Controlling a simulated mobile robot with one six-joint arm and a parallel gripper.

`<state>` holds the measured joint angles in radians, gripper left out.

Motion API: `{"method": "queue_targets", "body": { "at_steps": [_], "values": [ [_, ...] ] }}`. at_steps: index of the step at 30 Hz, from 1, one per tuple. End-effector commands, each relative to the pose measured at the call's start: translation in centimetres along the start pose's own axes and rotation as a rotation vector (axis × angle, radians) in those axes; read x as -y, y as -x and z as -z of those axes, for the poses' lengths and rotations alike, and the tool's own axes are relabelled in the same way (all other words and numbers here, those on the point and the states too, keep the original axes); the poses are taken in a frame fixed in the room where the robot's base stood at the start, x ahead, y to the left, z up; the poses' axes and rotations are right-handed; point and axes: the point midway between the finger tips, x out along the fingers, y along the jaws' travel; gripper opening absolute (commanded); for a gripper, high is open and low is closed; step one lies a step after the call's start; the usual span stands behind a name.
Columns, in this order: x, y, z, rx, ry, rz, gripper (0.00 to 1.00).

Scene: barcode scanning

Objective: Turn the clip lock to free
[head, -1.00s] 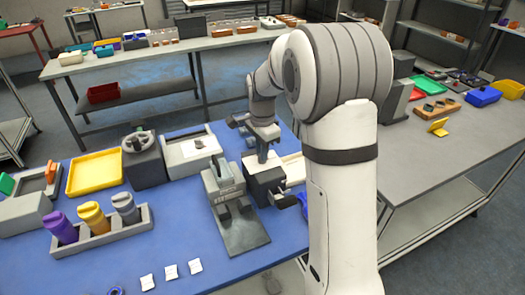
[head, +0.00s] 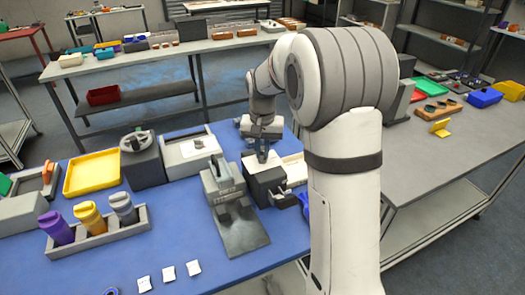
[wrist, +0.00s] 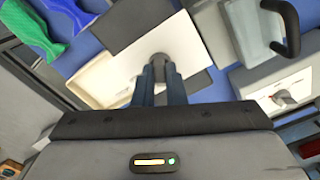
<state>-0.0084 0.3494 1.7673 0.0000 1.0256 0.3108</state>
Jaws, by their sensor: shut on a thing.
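In the head view my gripper (head: 262,156) points down at the dark box-shaped fixture (head: 262,186) with a pale top, left of my arm. In the wrist view its two dark fingers (wrist: 160,72) are close together on a small grey rounded piece, which I take to be the clip lock (wrist: 161,58). The fingers hide most of it. It sits by a white plate (wrist: 136,38) and a cream tray (wrist: 101,83). The lock's exact angle cannot be read.
A grey stand (head: 222,187) with a flat base is close on the left. A white box (head: 182,156) and a black box with a wheel (head: 143,166) stand behind it. My arm hides part of the table's right side. The blue table (head: 175,235) has free room in front.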

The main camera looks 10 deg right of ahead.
Motion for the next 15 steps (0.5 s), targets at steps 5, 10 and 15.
{"method": "queue_targets", "body": {
  "at_steps": [5, 10, 15],
  "values": [
    [0.03, 0.07, 0.09, -0.004, 0.158, 0.001, 0.0],
    [0.02, 0.09, 0.09, -0.004, 0.293, 0.001, 0.0],
    [0.02, 0.11, 0.09, -0.004, 0.397, 0.001, 0.0]
  ]
}}
